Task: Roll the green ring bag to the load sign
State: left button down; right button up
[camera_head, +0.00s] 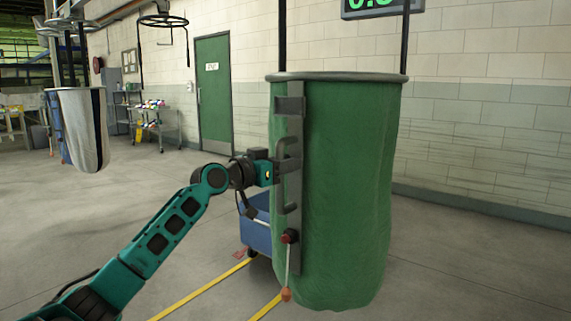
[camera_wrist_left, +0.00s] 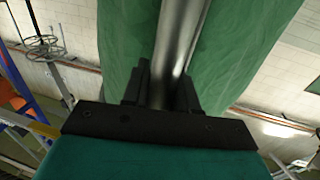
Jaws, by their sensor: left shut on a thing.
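The green ring bag (camera_head: 345,190) hangs from dark straps by its grey top ring, right of centre in the head view. A grey vertical strip with a handle (camera_head: 291,175) runs down its left side, with a red knob and a short cord below. My left gripper (camera_head: 276,170) is shut on the handle. In the left wrist view the grey handle bar (camera_wrist_left: 182,45) runs between the dark fingers (camera_wrist_left: 165,85), with green bag cloth (camera_wrist_left: 235,50) behind it. No load sign can be made out for certain. My right gripper is not in view.
A lit green display (camera_head: 382,6) hangs above the bag. A blue cart (camera_head: 257,225) stands behind it beside yellow floor lines (camera_head: 205,288). A white bag (camera_head: 88,130) hangs at left. A green door (camera_head: 213,95) and a loaded trolley (camera_head: 152,122) are at the back. Floor at right is clear.

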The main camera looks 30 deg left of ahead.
pick_arm(q)
jog(key=shift+a, duration=0.15)
dwell(0.3)
jog(key=c, duration=1)
grip_release()
jog(key=shift+o, duration=0.2)
jog(key=b+v, duration=0.1)
jog(key=v, duration=1.2)
